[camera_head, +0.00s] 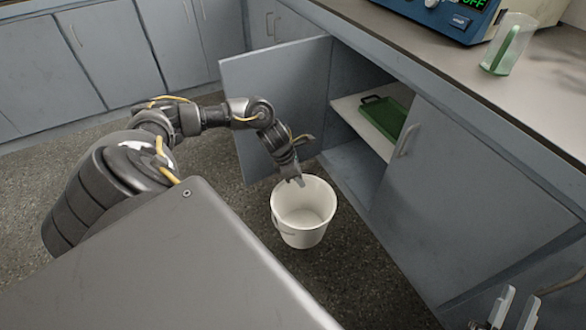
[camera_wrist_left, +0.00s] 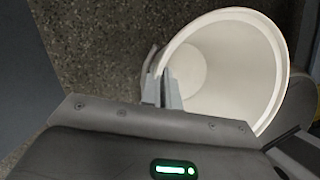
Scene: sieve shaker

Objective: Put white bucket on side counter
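The white bucket (camera_head: 303,228) is upright and empty in front of the open cabinet. Whether its base touches the floor is unclear. My left gripper (camera_head: 297,181) is at its far rim, with the fingers pointing down. In the left wrist view, the bucket (camera_wrist_left: 235,65) fills the right side. The gripper's fingers (camera_wrist_left: 162,88) are close together at the rim, one on each side of the wall, and look shut on it. My right gripper (camera_head: 506,312) is at the bottom right, empty, with its fingers apart. A counter (camera_head: 455,75) runs along the right.
An open cabinet door (camera_head: 280,95) stands just behind my left gripper. A green tray (camera_head: 385,117) lies on the cabinet shelf. A blue device (camera_head: 440,15) and a clear beaker with green contents (camera_head: 508,45) stand on the right counter. Grey cabinets (camera_head: 110,55) line the back.

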